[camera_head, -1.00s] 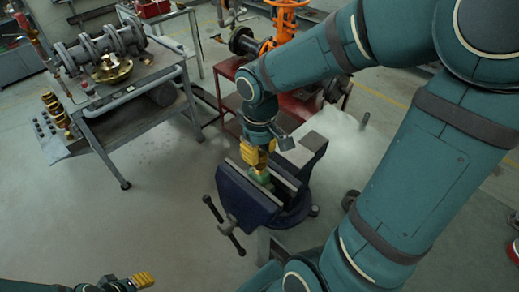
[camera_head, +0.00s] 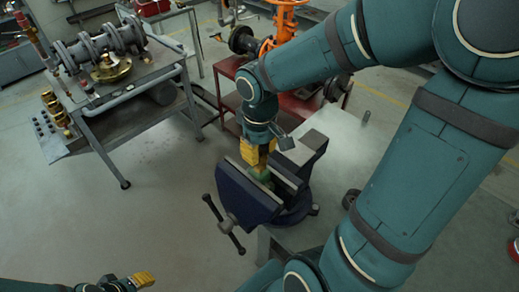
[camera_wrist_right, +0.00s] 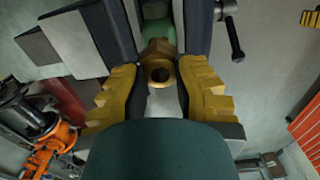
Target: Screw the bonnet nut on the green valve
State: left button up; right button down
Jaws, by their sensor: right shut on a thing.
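The green valve (camera_head: 262,176) is held between the jaws of a dark blue vise (camera_head: 248,200); its green body also shows in the right wrist view (camera_wrist_right: 158,34). The brass bonnet nut (camera_wrist_right: 160,73), a ring with a dark opening, is at the valve's near end. My right gripper (camera_head: 258,168) is above the vise with its yellow fingers down. In the right wrist view the fingers (camera_wrist_right: 161,84) flank the nut and are shut on it. In the head view they mostly hide the nut. My left gripper (camera_head: 142,280) is at the bottom left, only partly visible, away from the valve.
The vise handle (camera_head: 224,224) sticks out front left. A steel table (camera_head: 130,82) at left carries a flanged pipe assembly (camera_head: 100,45) and brass parts (camera_head: 55,104). A red cart (camera_head: 232,72) with an orange valve (camera_head: 285,18) stands behind. Floor between is clear.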

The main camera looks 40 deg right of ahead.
jog(key=shift+s+a+f+b, duration=0.1)
jog(key=shift+s+f+b, duration=0.15)
jog(key=shift+f+b, duration=0.5)
dwell(0.7)
jog(key=shift+w+f, duration=0.1)
jog(key=shift+f, duration=0.1)
dwell(0.3)
jog(key=shift+r, duration=0.15)
jog(key=c, duration=1.1)
grip_release()
jog(key=shift+w, duration=0.1)
jog(key=shift+o, duration=0.2)
jog(key=shift+r, duration=0.1)
notch_tip(320, 180, up, 7)
jog(key=p, duration=0.6)
